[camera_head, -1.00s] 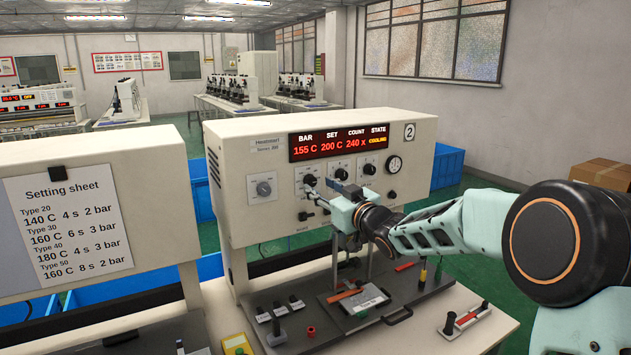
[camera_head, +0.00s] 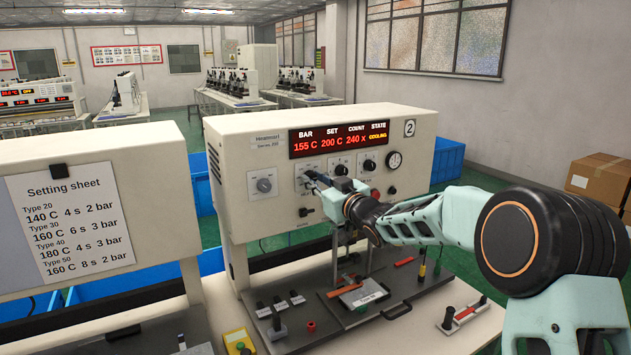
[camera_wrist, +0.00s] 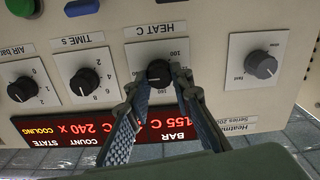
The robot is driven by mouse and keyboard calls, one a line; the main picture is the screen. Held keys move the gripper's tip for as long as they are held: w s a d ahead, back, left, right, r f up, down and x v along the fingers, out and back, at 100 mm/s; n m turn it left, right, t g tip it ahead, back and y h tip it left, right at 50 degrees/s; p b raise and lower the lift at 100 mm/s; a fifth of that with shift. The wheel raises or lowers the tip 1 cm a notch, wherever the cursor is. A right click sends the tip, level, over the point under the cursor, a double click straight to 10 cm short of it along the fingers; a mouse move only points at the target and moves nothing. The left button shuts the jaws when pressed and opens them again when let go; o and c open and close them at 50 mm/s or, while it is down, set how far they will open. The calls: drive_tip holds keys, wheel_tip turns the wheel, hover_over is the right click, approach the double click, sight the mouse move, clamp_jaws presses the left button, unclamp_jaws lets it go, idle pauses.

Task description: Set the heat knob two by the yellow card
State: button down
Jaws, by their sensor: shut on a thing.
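The machine marked 2 (camera_head: 240,150) has a panel of black knobs and a red display (camera_head: 338,141) reading BAR 155 C, SET 200 C, COUNT 240 x, COOLING. My gripper (camera_wrist: 157,80) is shut on the black heat knob (camera_wrist: 159,70), under the upside-down label HEAT C in the wrist view. A finger lies on each side of the knob. In the head view my gripper (camera_head: 310,178) is at the panel and covers most of that knob. The fingers hide part of the dial scale. I cannot pick out a yellow card.
The time knob (camera_wrist: 84,82), air knob (camera_wrist: 24,89) and a grey knob (camera_wrist: 260,64) sit beside the heat knob. A white setting sheet (camera_head: 68,225) hangs on the left machine. A yellow button box (camera_head: 238,341) and several small tools lie below. Cardboard boxes (camera_head: 600,180) stand at right.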

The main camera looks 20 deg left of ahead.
drive_tip(key=shift+f+n+b, duration=0.1)
drive_tip(key=shift+n+b, duration=0.2)
drive_tip(key=shift+b, duration=0.05)
drive_tip(key=n+b, duration=1.4)
drive_tip(key=n, duration=0.3)
drive_tip(key=shift+n, duration=0.3)
idle(0.5)
drive_tip(key=c, duration=1.7)
unclamp_jaws()
drive_tip(key=v, duration=1.2)
